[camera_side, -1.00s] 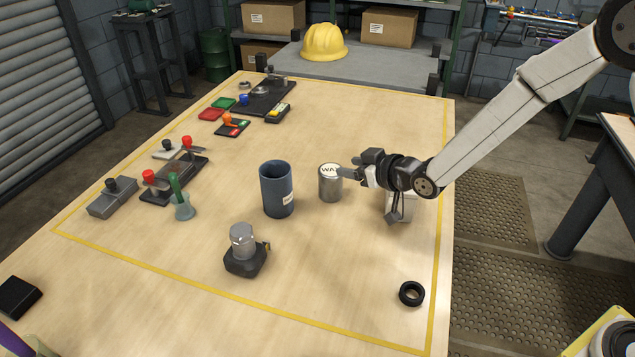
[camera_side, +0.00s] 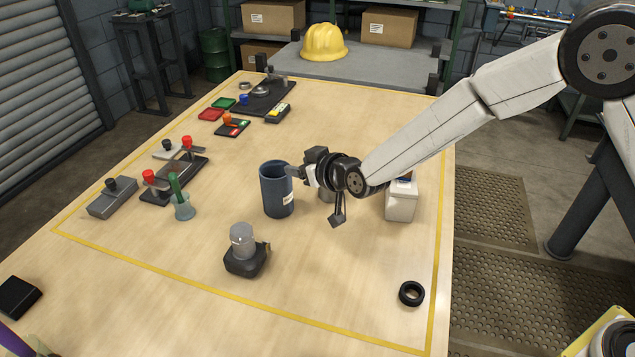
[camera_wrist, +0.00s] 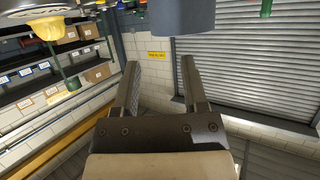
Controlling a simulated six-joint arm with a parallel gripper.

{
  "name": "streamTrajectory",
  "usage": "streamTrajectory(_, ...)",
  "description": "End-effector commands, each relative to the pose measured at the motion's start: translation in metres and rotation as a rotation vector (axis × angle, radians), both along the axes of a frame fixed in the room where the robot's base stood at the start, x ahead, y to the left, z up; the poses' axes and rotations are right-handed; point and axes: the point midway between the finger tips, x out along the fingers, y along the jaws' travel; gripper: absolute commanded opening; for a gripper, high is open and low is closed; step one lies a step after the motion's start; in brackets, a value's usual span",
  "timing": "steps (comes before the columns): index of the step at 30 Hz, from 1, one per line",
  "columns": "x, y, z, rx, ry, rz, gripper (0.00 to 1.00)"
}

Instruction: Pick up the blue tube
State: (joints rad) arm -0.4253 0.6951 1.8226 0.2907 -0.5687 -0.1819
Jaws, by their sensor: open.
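The blue tube (camera_side: 277,192) is a dark blue, open-topped cylinder with a small white label. It stands upright on the wooden table in the side view. My gripper (camera_side: 291,171) is at the tube's right side near its rim, its fingers pointing left toward it. I cannot tell whether they touch it. In the wrist view my gripper (camera_wrist: 158,80) shows two dark fingers spread apart with nothing between them. A blue-grey cylindrical shape, likely the tube (camera_wrist: 180,15), shows at the top edge beyond the fingers.
A black-based device (camera_side: 246,254) stands in front of the tube. A green-handled flask (camera_side: 182,203) is to its left. A white box (camera_side: 401,201) and black ring (camera_side: 411,294) are at right. The front table area is mostly clear.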

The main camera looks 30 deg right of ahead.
Motion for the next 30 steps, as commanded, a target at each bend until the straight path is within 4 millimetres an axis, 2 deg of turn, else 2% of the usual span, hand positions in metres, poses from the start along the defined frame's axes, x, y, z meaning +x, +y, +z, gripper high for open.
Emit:
streamTrajectory(6,0.011,0.002,-0.006,-0.001,0.002,0.000,0.56)
streamTrajectory(17,0.016,0.003,-0.008,0.000,0.001,0.000,0.56)
streamTrajectory(30,0.049,0.009,-0.026,0.000,0.000,-0.001,0.56)
